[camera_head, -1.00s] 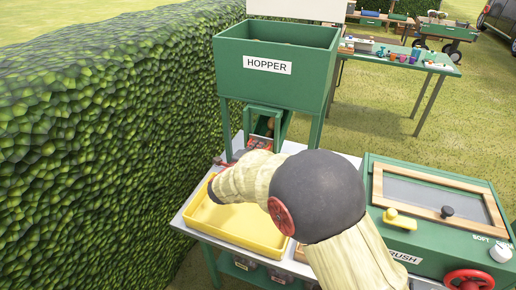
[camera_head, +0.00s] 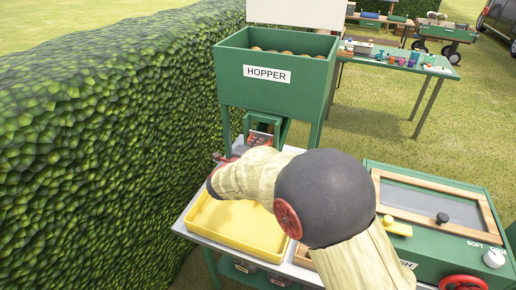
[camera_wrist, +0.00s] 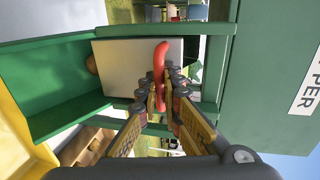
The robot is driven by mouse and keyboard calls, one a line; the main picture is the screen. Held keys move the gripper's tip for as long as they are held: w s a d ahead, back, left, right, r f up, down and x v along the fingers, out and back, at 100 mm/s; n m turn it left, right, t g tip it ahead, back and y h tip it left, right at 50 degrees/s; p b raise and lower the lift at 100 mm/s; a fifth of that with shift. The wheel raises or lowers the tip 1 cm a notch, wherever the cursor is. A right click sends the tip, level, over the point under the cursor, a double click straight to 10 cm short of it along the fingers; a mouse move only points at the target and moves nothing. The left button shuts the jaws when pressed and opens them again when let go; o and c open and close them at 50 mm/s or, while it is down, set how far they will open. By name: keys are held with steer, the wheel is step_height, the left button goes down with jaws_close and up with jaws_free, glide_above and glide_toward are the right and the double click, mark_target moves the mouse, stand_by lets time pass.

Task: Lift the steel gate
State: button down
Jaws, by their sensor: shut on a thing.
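The steel gate (camera_wrist: 138,68) is a plain grey plate in the wrist view, set between green frame posts under the hopper. A red handle (camera_wrist: 160,62) stands out in front of it. My gripper (camera_wrist: 162,90) is shut on the red handle, with its dark padded fingers on either side of it. In the head view the green hopper (camera_head: 305,97) stands behind my arm, with brown round things visible inside. There my wrist and forearm hide the gate, and the fingers are mostly hidden too.
A green chute (camera_wrist: 50,80) slopes from the gate. A brown round thing (camera_wrist: 93,64) shows beside the plate. The yellow tray (camera_head: 240,225) looks empty. A green machine (camera_head: 440,250) stands to the right, a hedge (camera_head: 100,130) to the left, and a green table (camera_head: 400,58) behind.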

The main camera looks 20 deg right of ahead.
step_height(320, 180, up, 4)
steer(key=shift+r+p, duration=0.25)
steer(key=shift+p, duration=0.6)
steer(key=shift+f, duration=0.1)
steer(key=c, duration=2.3)
jaws_free()
steer(key=shift+s+a, duration=0.15)
steer(key=v, duration=1.1)
steer(key=shift+s+a, duration=0.2)
steer(key=shift+s, duration=0.1)
